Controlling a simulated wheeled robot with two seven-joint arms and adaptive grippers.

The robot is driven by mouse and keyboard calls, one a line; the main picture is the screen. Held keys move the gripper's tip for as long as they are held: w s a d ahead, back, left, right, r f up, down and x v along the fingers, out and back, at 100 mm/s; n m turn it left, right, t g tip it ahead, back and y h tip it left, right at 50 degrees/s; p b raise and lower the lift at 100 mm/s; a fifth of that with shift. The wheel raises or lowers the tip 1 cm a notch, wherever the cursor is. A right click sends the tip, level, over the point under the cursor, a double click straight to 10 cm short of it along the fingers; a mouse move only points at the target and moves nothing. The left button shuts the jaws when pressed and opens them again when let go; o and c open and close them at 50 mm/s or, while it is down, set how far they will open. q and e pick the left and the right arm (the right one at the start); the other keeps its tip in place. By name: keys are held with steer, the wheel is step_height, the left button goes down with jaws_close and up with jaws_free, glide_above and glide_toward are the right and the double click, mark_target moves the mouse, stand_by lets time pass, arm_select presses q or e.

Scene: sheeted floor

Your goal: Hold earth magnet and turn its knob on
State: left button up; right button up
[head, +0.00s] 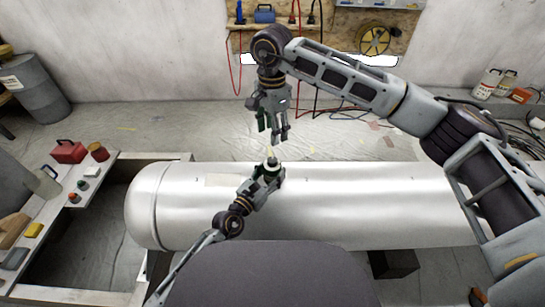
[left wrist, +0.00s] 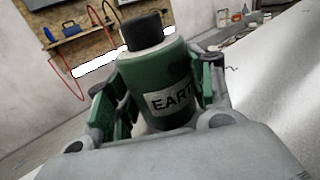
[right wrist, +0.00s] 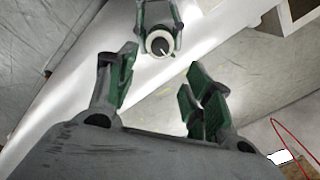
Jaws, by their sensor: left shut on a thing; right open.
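The earth magnet (left wrist: 160,82) is a green cylinder with a white top ring, a black knob (left wrist: 142,30) and a label reading "EART", partly cut off by a finger. My left gripper (head: 268,172) is shut around it, just above the silver tank (head: 340,195); I cannot tell whether the magnet touches the tank. In the right wrist view the knob (right wrist: 160,46) shows from above with a pale pointer line. My right gripper (head: 272,132) is open and empty, pointing down above and beyond the magnet, apart from it. Its green-padded fingers (right wrist: 160,92) show in the right wrist view.
A side shelf (head: 97,180) at left carries a red box (head: 68,151) and several small items. Cables lie on the right floor.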

mark_target(272, 159)
steer(key=shift+f, duration=5.85)
steer(key=c, duration=1.1)
steer(key=shift+o, duration=0.2)
